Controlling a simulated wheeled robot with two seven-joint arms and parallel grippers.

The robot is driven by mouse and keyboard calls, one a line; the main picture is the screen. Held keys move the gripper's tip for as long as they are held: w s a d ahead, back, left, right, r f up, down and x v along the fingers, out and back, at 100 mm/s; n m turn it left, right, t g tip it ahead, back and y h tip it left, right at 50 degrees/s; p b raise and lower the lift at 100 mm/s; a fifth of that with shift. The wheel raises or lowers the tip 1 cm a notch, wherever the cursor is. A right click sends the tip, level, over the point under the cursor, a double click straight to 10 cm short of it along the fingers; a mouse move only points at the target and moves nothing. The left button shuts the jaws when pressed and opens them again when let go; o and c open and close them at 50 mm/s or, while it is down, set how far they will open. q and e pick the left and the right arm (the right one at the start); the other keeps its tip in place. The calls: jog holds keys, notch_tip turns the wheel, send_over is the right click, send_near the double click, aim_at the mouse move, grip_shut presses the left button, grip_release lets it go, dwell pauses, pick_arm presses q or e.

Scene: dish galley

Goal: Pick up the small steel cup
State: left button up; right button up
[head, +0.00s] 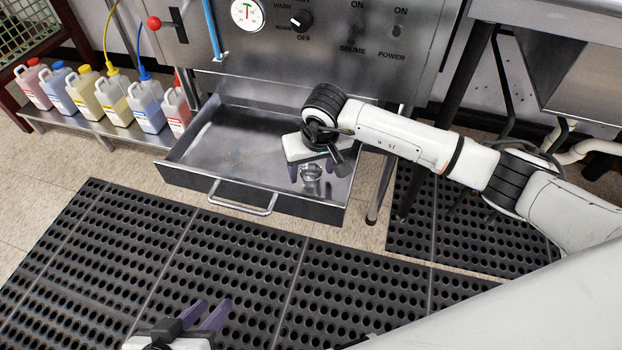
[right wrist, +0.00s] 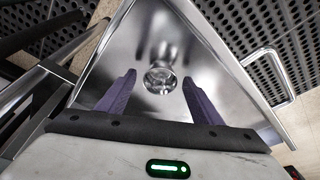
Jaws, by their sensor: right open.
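The small steel cup (head: 311,172) stands in the open steel drawer (head: 215,150), toward the drawer's right side. In the right wrist view the cup (right wrist: 160,80) shows as a round shiny rim, ahead of and between the purple fingertips. My right gripper (head: 311,170) is over the drawer, pointing down at the cup. It also shows in the right wrist view (right wrist: 158,82), open with nothing between its fingers; whether the fingertips reach the cup's height I cannot tell. My left gripper (head: 212,314) is low at the bottom of the head view, its purple fingers apart and empty.
The drawer's front handle (head: 243,198) sticks out over the black rubber mat (head: 130,240). The machine front (head: 340,50) rises behind the drawer. Several chemical bottles (head: 90,95) stand on a low shelf (head: 110,128) at left. The drawer's left part is empty.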

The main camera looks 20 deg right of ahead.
jog(key=shift+w+f, duration=0.1)
jog(key=shift+f, duration=0.35)
jog(key=shift+c, duration=0.3)
jog(key=c, duration=1)
